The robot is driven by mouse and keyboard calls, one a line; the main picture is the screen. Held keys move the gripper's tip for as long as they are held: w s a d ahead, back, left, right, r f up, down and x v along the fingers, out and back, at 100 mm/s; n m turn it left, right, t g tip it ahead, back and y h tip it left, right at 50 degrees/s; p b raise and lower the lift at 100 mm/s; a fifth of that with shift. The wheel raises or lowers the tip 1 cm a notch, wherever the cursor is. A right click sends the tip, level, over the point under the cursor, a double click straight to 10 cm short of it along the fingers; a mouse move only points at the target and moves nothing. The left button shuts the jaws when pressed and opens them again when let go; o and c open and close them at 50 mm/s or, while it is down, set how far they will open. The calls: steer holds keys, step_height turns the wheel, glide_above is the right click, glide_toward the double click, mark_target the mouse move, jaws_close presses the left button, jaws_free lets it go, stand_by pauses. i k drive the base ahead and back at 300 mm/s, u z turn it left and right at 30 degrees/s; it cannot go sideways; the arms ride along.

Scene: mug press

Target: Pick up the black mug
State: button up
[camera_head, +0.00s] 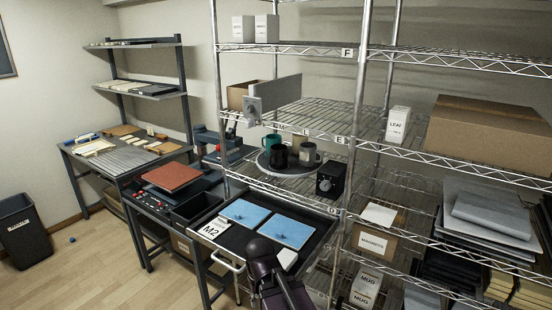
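The black mug (279,155) stands on a round grey tray (266,169) on the wire shelf, near the middle of the view. A teal mug (271,142) stands just behind it to the left. A beige-grey mug (307,153) stands to its right, close by. A dark link of my arm rises from the bottom edge, below and in front of the shelf. I cannot make out my gripper or its fingers.
A black box with a round dial (330,180) stands right of the tray. Below, a cart top holds two blue sheets (288,232). Shelf posts (358,110) and a wire shelf (300,112) above the mugs bound the space. A cardboard box (487,138) sits right.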

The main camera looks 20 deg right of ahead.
mark_target(278, 160)
steer(key=i, duration=0.95)
steer(key=z, duration=0.05)
